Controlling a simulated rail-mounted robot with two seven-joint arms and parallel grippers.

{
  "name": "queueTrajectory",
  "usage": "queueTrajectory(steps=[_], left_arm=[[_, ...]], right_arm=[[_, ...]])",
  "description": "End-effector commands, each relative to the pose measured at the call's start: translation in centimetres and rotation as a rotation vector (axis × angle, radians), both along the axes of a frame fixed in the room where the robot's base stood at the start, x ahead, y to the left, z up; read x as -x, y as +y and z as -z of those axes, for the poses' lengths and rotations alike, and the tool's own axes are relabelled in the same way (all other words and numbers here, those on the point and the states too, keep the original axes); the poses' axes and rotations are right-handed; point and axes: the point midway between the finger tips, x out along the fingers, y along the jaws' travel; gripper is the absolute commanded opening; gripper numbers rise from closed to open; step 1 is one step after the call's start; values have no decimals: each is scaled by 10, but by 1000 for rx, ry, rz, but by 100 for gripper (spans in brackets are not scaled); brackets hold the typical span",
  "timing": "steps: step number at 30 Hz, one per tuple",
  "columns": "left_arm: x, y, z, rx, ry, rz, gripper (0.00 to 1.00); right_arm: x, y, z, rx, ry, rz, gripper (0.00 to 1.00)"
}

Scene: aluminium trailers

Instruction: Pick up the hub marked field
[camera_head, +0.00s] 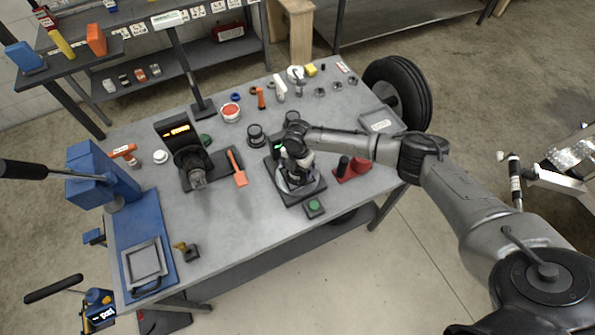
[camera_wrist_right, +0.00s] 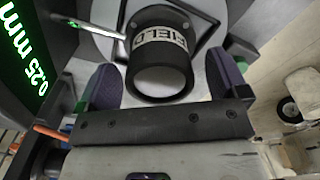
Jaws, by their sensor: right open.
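The hub marked FIELD (camera_wrist_right: 160,50) is a black cylinder with a pale label in the right wrist view. It stands on a round light plate on a dark fixture (camera_head: 313,187), which shows in the head view. My right gripper (camera_head: 296,155) is over this fixture and hides most of the hub there. In the right wrist view, the open fingers of my right gripper (camera_wrist_right: 163,78) are on both sides of the hub, with gaps visible. A green display reading 0.25 mm (camera_wrist_right: 22,45) is beside it. My left gripper is not in view.
On the grey bench (camera_head: 235,215), a black round part (camera_head: 256,136) stands behind the fixture. An orange-handled tool (camera_head: 237,168) lies left, a red holder (camera_head: 352,170) right, and a green button box (camera_head: 314,208) in front. A blue press (camera_head: 98,175) stands far left.

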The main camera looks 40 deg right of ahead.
Motion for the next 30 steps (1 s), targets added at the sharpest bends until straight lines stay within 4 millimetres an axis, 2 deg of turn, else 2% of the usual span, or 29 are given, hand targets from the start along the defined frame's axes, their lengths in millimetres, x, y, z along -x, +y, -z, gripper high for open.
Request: queueTrajectory(steps=[5, 30], left_arm=[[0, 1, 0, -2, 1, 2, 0], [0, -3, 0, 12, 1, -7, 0]], right_arm=[[0, 0, 0, 0, 0, 0, 91], [-1, 0, -2, -1, -2, 1, 13]])
